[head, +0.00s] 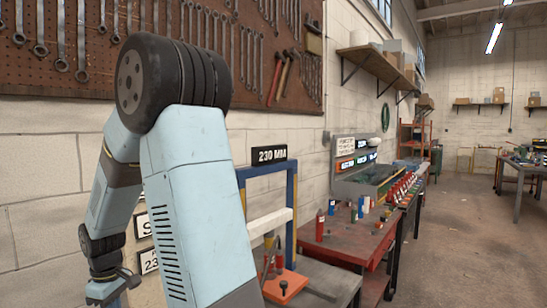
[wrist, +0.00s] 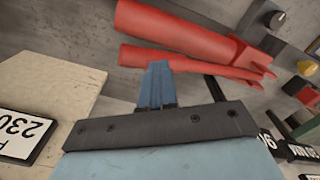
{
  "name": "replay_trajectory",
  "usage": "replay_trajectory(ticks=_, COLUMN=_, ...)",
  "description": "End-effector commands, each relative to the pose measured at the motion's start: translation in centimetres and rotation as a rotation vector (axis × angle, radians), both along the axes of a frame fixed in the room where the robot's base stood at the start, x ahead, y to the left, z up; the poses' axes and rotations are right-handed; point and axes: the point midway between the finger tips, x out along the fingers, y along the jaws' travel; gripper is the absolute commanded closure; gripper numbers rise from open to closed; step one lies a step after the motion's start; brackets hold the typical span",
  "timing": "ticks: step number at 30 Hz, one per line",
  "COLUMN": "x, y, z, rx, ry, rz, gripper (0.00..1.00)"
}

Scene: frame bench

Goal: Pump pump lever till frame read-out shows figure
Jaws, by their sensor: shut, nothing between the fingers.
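The frame read-out (head: 268,155) is a black plate showing "230 MM" on top of the blue press frame (head: 290,195) in the head view. A long red bar (wrist: 185,35) crosses the top of the wrist view, with a second, forked red bar (wrist: 190,63) just below it. I cannot tell which, if either, is the pump lever. My gripper (wrist: 157,85) is shut and empty, its blue fingers pointing towards the red bars with no clear contact. In the head view my gripper (head: 115,288) is low at the left, and my arm hides much of the frame.
An upside-down "230" card (wrist: 20,133) lies at the left of the wrist view. A red-topped bench (head: 345,240) with small bottles stands right of the frame. Wrenches hang on a pegboard (head: 100,82) behind my arm. The floor (head: 460,240) at right is clear.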

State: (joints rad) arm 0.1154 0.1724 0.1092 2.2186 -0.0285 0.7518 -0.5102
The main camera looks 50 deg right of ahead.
Motion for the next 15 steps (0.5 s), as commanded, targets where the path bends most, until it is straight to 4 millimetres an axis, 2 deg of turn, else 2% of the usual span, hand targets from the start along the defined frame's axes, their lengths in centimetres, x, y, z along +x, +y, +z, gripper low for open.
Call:
replay_trajectory(ticks=5, x=0.0, y=0.0, z=-0.3, rx=0.0, ry=0.001, rz=0.0, gripper=1.0)
replay_trajectory(ticks=15, x=0.0, y=0.0, z=-3.2, rx=0.001, ry=0.003, rz=0.0, gripper=1.0)
